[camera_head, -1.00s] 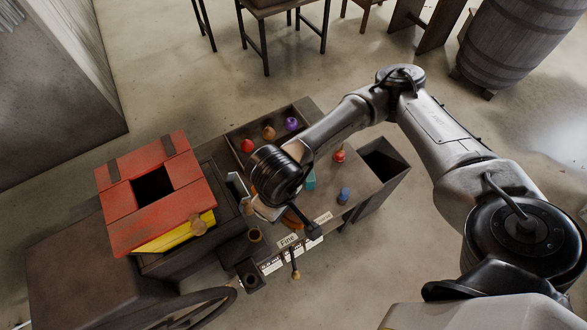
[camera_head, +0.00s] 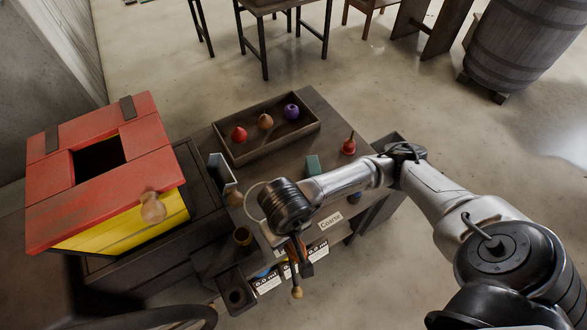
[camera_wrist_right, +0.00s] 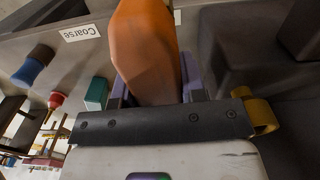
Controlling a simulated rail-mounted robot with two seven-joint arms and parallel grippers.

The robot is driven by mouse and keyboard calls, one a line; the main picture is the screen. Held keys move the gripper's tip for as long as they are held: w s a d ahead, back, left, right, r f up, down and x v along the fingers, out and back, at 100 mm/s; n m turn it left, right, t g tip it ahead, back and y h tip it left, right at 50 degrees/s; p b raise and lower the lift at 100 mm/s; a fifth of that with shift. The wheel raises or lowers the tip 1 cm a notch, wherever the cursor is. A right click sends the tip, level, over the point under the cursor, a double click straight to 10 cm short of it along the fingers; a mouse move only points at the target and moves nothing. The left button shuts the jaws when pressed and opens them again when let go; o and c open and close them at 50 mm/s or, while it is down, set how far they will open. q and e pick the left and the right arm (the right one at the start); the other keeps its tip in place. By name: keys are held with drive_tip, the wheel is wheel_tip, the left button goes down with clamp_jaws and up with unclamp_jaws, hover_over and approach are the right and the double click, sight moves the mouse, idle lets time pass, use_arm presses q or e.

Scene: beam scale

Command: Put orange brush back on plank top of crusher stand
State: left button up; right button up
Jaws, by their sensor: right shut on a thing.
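My right gripper (camera_wrist_right: 155,100) is shut on the orange brush (camera_wrist_right: 147,45), whose smooth orange body fills the middle of the right wrist view. In the head view, my right wrist hides most of the gripper, and a bit of orange shows below it near the front edge of the table. The red and yellow crusher box (camera_head: 160,195), with a round wooden knob, sits at the left on a dark wooden stand (camera_head: 205,205). The gripper is to the right of this stand. My left gripper is not in view.
A tray (camera_head: 232,150) holds a red, a brown and a purple round piece. A teal block (camera_head: 313,164) and a red-bulbed item (camera_head: 349,146) stand on the table. Small cups (camera_head: 242,236) and labelled fronts (camera_head: 268,282) line the near side. A "Coarse" label (camera_head: 330,221) is nearby.

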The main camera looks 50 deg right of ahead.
drive_tip(key=shift+m, duration=0.3)
drive_tip(key=w+d+f, duration=0.2)
drive_tip(key=w, duration=0.1)
drive_tip(key=w+d+f, duration=0.2)
drive_tip(key=w, duration=0.1)
drive_tip(key=w+d+f, duration=0.2)
drive_tip(key=w+f, duration=0.1)
drive_tip(key=shift+w+d, duration=0.35)
drive_tip(key=shift+f, duration=1.95)
drive_tip(key=shift+f+b, duration=0.15)
drive_tip(key=shift+b, duration=0.25)
drive_tip(key=o, duration=0.9)
